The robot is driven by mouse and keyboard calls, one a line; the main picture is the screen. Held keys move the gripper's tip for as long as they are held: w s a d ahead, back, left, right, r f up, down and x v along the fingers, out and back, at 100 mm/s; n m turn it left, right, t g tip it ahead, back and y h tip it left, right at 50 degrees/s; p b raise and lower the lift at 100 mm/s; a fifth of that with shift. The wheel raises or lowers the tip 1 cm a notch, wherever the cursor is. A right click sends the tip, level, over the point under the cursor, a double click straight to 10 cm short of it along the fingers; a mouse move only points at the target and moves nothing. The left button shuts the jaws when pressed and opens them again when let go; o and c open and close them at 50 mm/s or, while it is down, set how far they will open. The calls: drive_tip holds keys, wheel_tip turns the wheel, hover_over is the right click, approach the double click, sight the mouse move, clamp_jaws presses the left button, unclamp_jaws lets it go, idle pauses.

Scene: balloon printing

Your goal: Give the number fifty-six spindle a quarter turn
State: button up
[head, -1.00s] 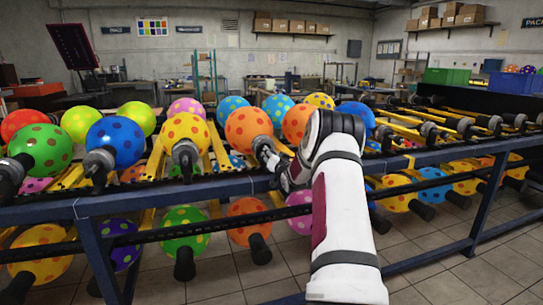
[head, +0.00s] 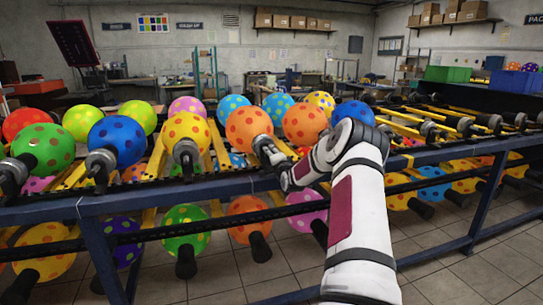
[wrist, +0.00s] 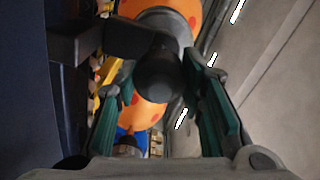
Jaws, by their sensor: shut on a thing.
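My gripper (head: 272,157) is at the front end of the grey spindle (head: 263,143) that carries an orange balloon with red dots (head: 247,126), on the upper row of the rack. In the wrist view my gripper (wrist: 155,75) has its green-padded fingers on either side of the dark rounded end of the spindle (wrist: 158,78), shut on it. The orange balloon (wrist: 178,12) shows beyond it. No number fifty-six is readable in either view. The exact contact of the pads is hard to see.
Neighbouring spindles carry a yellow balloon (head: 187,133) on the left and another orange balloon (head: 304,123) on the right. A blue rail (head: 225,185) runs along the rack's front. More balloons hang below. The tiled floor (head: 455,270) at the right front is clear.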

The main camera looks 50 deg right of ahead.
drive_tip(key=shift+m, duration=0.7)
drive_tip(key=o, duration=1.1)
drive_tip(key=shift+o, duration=0.2)
drive_tip(key=v, duration=1.2)
